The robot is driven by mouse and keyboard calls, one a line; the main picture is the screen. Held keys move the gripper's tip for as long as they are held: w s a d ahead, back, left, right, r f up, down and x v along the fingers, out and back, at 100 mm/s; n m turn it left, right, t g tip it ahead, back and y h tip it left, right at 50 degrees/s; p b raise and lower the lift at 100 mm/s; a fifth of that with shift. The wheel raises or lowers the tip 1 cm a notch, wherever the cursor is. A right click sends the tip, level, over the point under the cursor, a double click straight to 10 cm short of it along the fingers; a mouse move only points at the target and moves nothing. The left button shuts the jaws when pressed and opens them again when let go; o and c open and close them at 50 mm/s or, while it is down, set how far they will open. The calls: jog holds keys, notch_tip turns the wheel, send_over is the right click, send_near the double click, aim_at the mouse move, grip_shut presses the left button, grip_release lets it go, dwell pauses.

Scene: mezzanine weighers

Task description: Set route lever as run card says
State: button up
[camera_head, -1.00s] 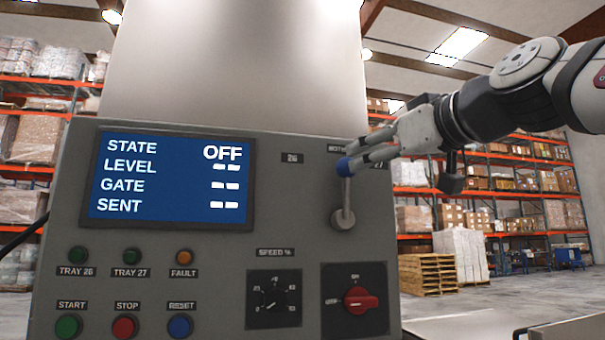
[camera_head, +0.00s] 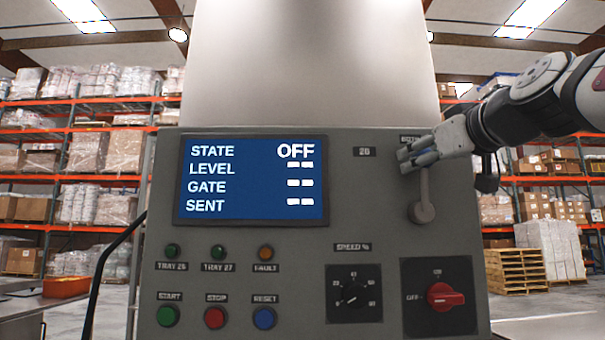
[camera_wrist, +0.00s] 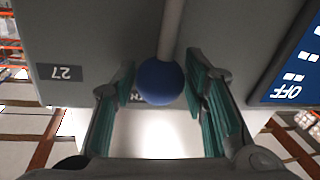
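The route lever (camera_head: 424,190) is a grey stick on a round pivot (camera_head: 422,212) at the panel's upper right. It stands about upright, pointing up, between a label reading 26 and a partly hidden label. In the head view my gripper (camera_head: 412,152) hides the knob. A label 27 (camera_wrist: 60,72) shows upside down in the wrist view. No run card is legible. The screen (camera_head: 252,180) reads STATE OFF, with dashes for LEVEL, GATE and SENT.
Below are the SPEED % dial (camera_head: 353,294), a red rotary switch (camera_head: 443,296), and START (camera_head: 167,316), STOP (camera_head: 214,317) and RESET (camera_head: 264,318) buttons. Racks, stacked pallets (camera_head: 517,270) and an orange tray (camera_head: 66,287) stand behind.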

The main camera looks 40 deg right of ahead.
grip_shut()
jog(key=shift+s+d+f+m+t+h+b, duration=0.25)
jog(key=shift+s+d+m+b, duration=0.45)
jog(key=shift+m, duration=0.55)
jog(key=shift+s+d+f+m+h+b, duration=0.15)
jog(key=shift+s+d+f+m+b, duration=0.25)
jog(key=shift+d+m+b, duration=0.65)
jog(key=shift+s+d+f+m+t+h+b, duration=0.25)
jog(key=shift+s+d+m+b, duration=0.35)
jog(key=shift+m, duration=0.8)
jog(key=o, duration=0.6)
grip_release()
